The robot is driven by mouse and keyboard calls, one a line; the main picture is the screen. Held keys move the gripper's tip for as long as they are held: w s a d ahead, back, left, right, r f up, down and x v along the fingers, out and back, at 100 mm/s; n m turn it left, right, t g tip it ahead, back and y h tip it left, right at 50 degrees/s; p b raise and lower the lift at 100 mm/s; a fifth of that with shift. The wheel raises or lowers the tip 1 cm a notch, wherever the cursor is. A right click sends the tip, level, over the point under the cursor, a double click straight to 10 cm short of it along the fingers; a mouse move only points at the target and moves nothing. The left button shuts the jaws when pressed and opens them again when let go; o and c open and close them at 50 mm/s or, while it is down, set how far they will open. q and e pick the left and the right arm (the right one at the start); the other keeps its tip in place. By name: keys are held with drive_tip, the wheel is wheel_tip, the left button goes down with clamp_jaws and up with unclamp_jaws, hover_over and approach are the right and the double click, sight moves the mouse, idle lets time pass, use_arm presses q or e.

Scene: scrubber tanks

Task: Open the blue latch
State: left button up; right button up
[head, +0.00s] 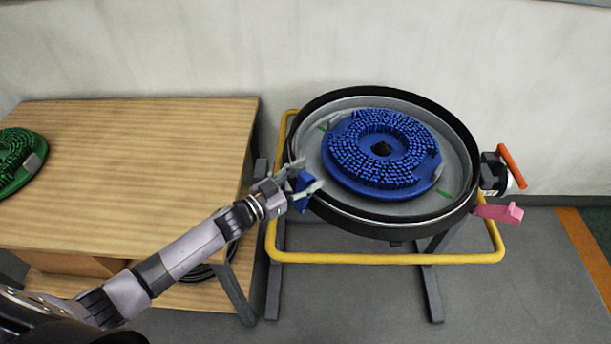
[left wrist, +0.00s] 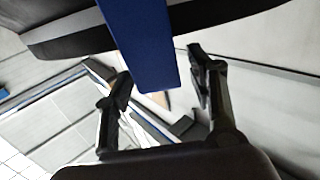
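The blue latch (head: 302,183) sits on the left side of the round black-rimmed tank (head: 470,150). In the left wrist view the latch (left wrist: 140,45) is a flat blue bar that comes down from the top, between my fingers. My left gripper (head: 311,174) is at the tank's left rim, with its fingers on either side of the latch. It is open, and the wrist view shows gaps between the latch and both fingers (left wrist: 160,66). Part of the latch is hidden by the gripper in the head view. My right gripper is not in view.
A blue round brush (head: 385,150) lies in the tank. A pink latch (head: 500,212) and an orange-handled valve (head: 510,166) are on the right. A yellow tube frame (head: 390,258) surrounds the tank. A wooden table (head: 130,170) with a green brush (head: 15,160) stands left.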

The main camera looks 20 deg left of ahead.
use_arm(q)
clamp_jaws()
idle(0.5)
